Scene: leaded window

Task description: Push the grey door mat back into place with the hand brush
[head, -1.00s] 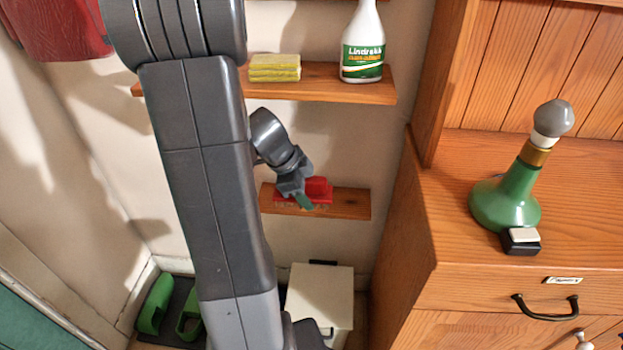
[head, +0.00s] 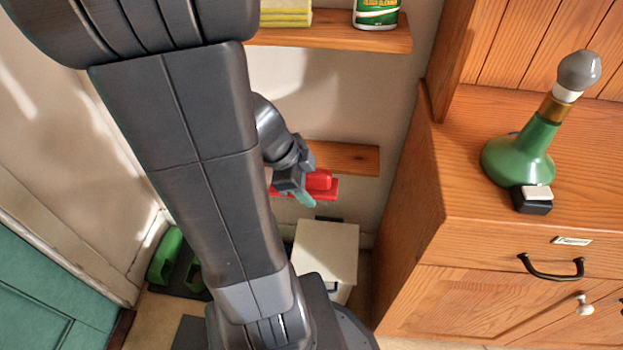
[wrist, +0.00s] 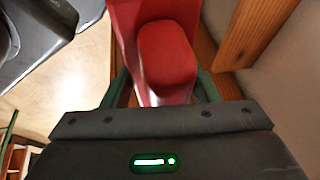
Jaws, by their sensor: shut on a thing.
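The red hand brush (head: 320,182) is held in my gripper (head: 303,197), in front of the small lower wooden shelf. In the wrist view, the red brush (wrist: 167,60) sits between the two green fingers of my gripper (wrist: 163,92), which are shut on it. Its bristles cannot be made out. A flat grey patch on the floor at the bottom left of the head view, partly hidden by my arm, looks like the grey door mat (head: 188,333).
The lower shelf (head: 350,157) is close behind the brush. A white box (head: 326,250) stands on the floor below. Green shoes (head: 165,256) sit on a dark tray by the wall. A wooden dresser (head: 405,225) is at right, a green door (head: 60,290) at lower left.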

